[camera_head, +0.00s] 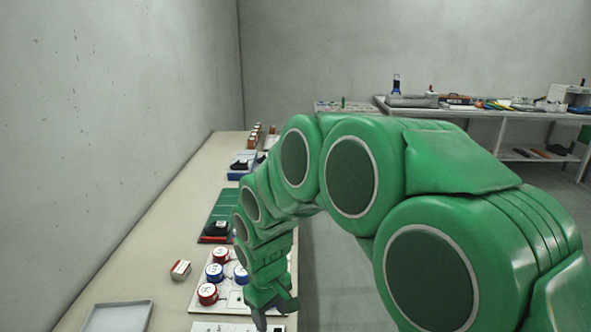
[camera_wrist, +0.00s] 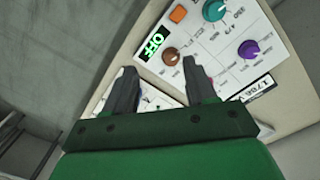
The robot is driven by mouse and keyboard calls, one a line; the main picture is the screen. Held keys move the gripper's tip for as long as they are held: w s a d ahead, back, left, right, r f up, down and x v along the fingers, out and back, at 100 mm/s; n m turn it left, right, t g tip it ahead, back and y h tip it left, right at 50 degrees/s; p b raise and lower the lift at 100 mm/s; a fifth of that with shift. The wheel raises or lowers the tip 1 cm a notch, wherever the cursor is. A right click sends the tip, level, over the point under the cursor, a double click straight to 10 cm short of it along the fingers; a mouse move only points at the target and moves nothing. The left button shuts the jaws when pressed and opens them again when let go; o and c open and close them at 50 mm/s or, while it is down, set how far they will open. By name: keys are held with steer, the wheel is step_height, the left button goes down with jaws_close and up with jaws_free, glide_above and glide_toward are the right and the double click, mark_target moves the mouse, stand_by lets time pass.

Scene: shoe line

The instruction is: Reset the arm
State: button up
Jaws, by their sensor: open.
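My green arm reaches from the right over the long bench in the head view. My gripper (camera_head: 275,312) hangs near the bench's front edge, beside a pale board (camera_head: 235,298) with red and blue round caps. In the wrist view my gripper (camera_wrist: 158,82) is open, its two dark fingers apart with nothing between them. I cannot tell whether the fingers touch anything.
On the bench (camera_head: 150,262) lie a small red-and-white box (camera_head: 180,269), a grey tray (camera_head: 118,317), a green mat (camera_head: 219,208) with a dark item and a blue bin (camera_head: 240,171). A wall bounds the left. Open floor (camera_head: 335,270) lies right of the bench; a cluttered table (camera_head: 480,110) stands behind.

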steer(key=s+d+r+m+g, duration=0.1)
steer(key=s+d+r+m, duration=0.1)
steer(key=s+d+r, duration=0.4)
steer(key=s+d+r+m, duration=0.25)
steer(key=s+d, duration=0.25)
steer(key=d, duration=0.3)
steer(key=s+d+r+m+g, duration=0.1)
steer(key=s+d+m, duration=0.4)
steer(key=s, duration=0.9)
steer(key=shift+d+r+y, duration=0.3)
steer(key=shift+d+r, duration=0.1)
steer(key=shift+d, duration=0.65)
